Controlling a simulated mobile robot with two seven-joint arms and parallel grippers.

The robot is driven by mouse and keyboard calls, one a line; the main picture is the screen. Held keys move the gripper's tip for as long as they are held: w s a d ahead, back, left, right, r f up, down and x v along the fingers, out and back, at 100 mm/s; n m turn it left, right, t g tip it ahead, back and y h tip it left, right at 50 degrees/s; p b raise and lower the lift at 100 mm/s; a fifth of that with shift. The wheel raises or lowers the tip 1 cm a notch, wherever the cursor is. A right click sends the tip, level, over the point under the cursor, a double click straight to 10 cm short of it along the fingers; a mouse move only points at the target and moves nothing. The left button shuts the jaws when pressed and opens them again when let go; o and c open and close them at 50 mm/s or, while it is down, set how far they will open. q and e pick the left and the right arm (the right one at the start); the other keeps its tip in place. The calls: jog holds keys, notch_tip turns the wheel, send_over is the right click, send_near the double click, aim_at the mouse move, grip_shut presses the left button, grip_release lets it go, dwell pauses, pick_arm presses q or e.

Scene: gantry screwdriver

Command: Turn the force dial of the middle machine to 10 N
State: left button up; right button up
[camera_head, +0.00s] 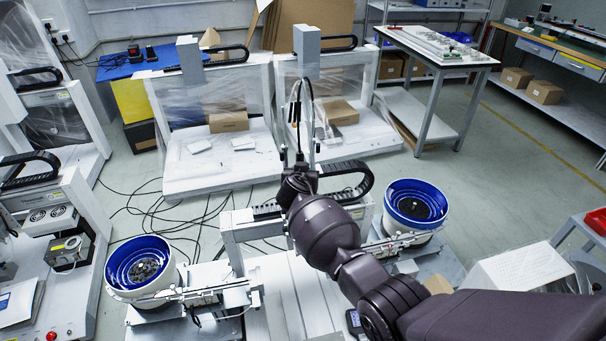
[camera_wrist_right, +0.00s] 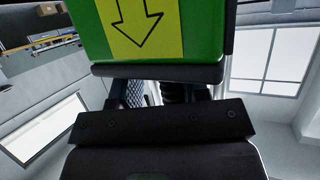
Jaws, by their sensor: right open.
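The machine straight ahead of me, a white gantry (camera_head: 236,238) between two blue-rimmed bowls, is largely covered by my right arm. I cannot make out its force dial or any reading in either view. My right gripper (camera_head: 299,172) is up in front of this machine, at the end of the dark arm coming in from the lower right, and is open. My left gripper is out of view.
A blue-rimmed bowl feeder (camera_head: 142,266) stands to the left and another bowl feeder (camera_head: 416,203) to the right. Another machine (camera_head: 52,222) is at the far left. More white gantries (camera_head: 215,88) stand behind, with loose cables on the floor between.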

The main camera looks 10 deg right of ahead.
jog(key=shift+w, duration=0.1)
jog(key=shift+c, duration=0.3)
grip_shut()
jog(key=shift+d, duration=0.1)
